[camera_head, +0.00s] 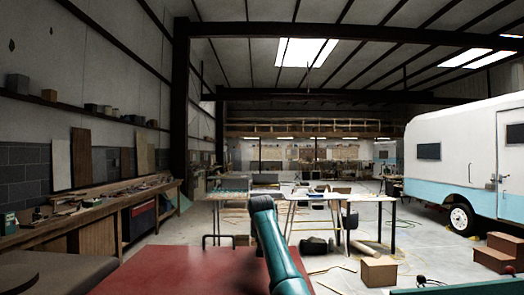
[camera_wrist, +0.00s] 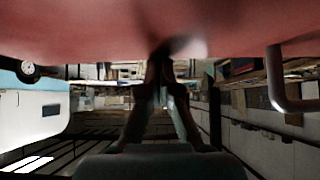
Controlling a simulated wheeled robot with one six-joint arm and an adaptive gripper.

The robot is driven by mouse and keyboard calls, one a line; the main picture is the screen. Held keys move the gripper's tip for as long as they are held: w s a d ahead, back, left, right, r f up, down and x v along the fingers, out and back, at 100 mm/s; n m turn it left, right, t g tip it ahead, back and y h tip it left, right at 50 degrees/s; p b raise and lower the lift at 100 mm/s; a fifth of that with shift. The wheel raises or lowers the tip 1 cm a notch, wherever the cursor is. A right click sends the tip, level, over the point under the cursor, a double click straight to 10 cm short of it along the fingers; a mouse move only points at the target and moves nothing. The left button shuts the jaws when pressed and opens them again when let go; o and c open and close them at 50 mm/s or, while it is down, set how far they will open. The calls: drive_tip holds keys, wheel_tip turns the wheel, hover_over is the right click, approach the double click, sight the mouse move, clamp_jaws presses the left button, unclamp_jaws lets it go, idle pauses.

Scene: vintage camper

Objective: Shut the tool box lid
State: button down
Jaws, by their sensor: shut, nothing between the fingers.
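A broad red surface (camera_head: 165,272), which I take for the tool box or its lid, fills the bottom left of the head view. My teal arm reaches across its right side. In the wrist view, which is upside down, the red surface (camera_wrist: 80,30) spans the top, with a metal handle (camera_wrist: 283,95) at the right. My gripper (camera_wrist: 165,62) is shut and empty, its fingertips right at the red surface beside a dark shadow; I cannot tell whether they touch. The gripper is out of the head view. How far the lid is open cannot be told.
A wooden workbench (camera_head: 95,208) runs along the left wall. Work tables (camera_head: 300,196) stand ahead, with a cardboard box (camera_head: 379,271) on the floor. A white and blue camper (camera_head: 462,150) and wooden steps (camera_head: 497,254) are at the right. Open floor lies between.

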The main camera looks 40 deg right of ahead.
drive_tip(key=shift+s+f, duration=0.15)
drive_tip(key=shift+f, duration=0.7)
drive_tip(key=shift+r, duration=0.5)
wheel_tip(320, 180, up, 5)
drive_tip(key=shift+f, duration=0.1)
drive_tip(key=v, duration=0.9)
drive_tip(key=shift+s+a+r, duration=0.2)
drive_tip(key=shift+r, duration=0.05)
drive_tip(key=shift+a, duration=0.1)
